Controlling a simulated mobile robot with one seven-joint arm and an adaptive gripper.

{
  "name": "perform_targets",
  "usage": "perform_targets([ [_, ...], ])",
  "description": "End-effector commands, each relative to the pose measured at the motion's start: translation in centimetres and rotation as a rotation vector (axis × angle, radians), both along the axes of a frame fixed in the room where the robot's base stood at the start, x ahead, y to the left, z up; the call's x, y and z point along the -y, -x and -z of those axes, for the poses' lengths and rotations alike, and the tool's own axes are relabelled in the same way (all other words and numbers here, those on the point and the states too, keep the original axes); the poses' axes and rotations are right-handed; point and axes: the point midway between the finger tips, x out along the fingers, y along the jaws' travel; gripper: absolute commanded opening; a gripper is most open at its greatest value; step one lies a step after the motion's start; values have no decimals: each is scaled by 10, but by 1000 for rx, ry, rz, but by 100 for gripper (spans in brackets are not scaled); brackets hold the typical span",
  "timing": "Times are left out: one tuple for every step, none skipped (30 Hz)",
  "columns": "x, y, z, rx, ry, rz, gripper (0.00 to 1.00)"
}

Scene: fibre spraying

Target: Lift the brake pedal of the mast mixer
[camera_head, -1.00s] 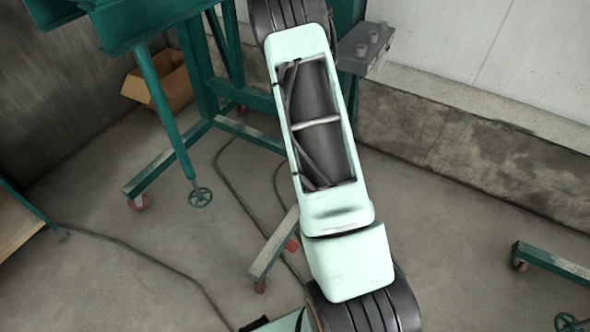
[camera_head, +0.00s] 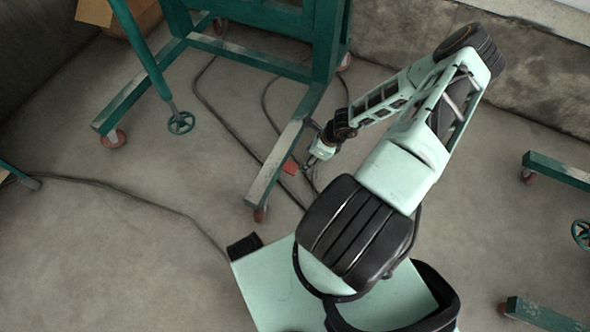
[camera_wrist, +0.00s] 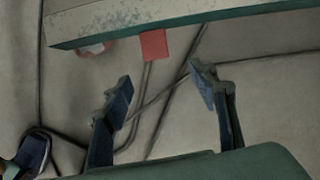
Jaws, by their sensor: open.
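The brake pedal is a small red plate (camera_head: 290,167) low on the side of the mast mixer's green and grey foot beam (camera_head: 278,165), just above the floor. In the wrist view the red pedal (camera_wrist: 153,45) sticks out from the lower edge of the beam (camera_wrist: 150,22). My gripper (camera_head: 310,163) is low near the floor, just right of the pedal in the head view. In the wrist view my gripper (camera_wrist: 163,85) has its two fingers spread apart and nothing between them. The pedal lies ahead of the fingertips, roughly between them, and appears untouched.
Dark cables (camera_head: 228,122) run over the floor beside the foot beam and under my gripper. Castors (camera_head: 113,138) carry the green frame. Another green frame (camera_head: 555,170) stands at right.

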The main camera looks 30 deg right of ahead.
Motion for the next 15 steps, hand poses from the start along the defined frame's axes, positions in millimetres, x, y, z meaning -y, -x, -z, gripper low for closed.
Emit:
perform_targets([
  [-4, 2, 5, -5, -23, 38, 54],
  [-6, 2, 5, -7, -32, 52, 54],
  [-8, 2, 6, -9, -40, 66, 54],
  [-9, 2, 7, -11, -43, 73, 54],
  [-9, 2, 8, -11, -45, 77, 54],
  [-10, 1, 12, -12, -46, 78, 54],
  [-11, 0, 15, -13, -46, 77, 54],
  [-12, -1, 19, -13, -45, 76, 54],
  [-14, -3, 26, -12, -45, 75, 54],
  [-15, -5, 31, -12, -45, 75, 54],
  [-17, -6, 36, -12, -46, 75, 54],
  [-19, -9, 44, -12, -46, 75, 54],
  [-20, -11, 50, -11, -45, 74, 54],
  [-22, -12, 56, -13, -45, 74, 54],
  [-23, -15, 63, -12, -45, 75, 54],
])
